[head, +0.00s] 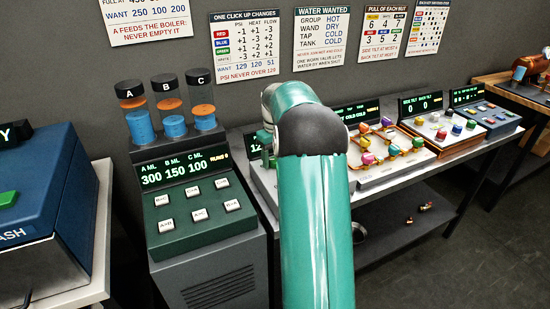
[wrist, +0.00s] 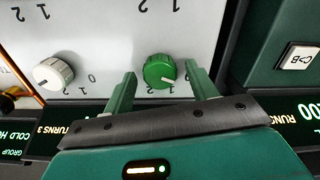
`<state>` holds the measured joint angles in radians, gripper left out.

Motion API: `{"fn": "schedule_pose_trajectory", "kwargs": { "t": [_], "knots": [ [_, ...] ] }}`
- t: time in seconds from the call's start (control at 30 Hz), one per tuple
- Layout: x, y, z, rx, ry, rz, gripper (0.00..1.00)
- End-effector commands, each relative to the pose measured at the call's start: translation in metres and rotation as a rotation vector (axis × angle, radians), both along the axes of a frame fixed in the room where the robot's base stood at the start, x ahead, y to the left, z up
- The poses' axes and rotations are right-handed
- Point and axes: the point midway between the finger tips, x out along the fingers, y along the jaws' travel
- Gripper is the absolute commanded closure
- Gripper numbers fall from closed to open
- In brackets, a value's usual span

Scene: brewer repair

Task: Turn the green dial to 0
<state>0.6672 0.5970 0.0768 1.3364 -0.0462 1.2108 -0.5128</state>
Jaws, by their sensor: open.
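The green dial (wrist: 160,71) shows in the wrist view on a pale panel (wrist: 110,35). Its white pointer mark lies at the lower right of its face, as pictured. Printed numerals stand around it, upside down and partly hidden, so I cannot tell its exact setting. My gripper (wrist: 160,75) is open, with one finger on each side of the dial. I cannot tell whether either finger touches it. In the head view my arm hides the dial.
A white dial (wrist: 54,73) sits left of the green one in the wrist view. A dark green console with a C>B button (wrist: 299,57) stands at right. In the head view a machine with three cylinders (head: 170,112) stands left of my arm, and posters (head: 243,45) hang behind.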

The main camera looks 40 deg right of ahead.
Motion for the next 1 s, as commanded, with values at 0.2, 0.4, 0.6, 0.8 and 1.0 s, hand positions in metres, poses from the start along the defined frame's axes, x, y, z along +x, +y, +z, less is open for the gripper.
{"fn": "schedule_pose_trajectory", "kwargs": {
  "t": [0.2,0.4,0.6,0.8,1.0],
  "knots": [
    [0.001,0.0,0.035,-0.003,-0.005,0.0,0.43],
    [0.001,0.0,0.08,-0.003,-0.004,0.001,0.43],
    [0.001,0.0,0.117,-0.002,-0.003,0.001,0.43],
    [0.0,0.0,0.134,0.0,0.0,0.0,0.43],
    [0.0,0.0,0.135,0.0,0.0,0.001,0.43]
  ]
}}
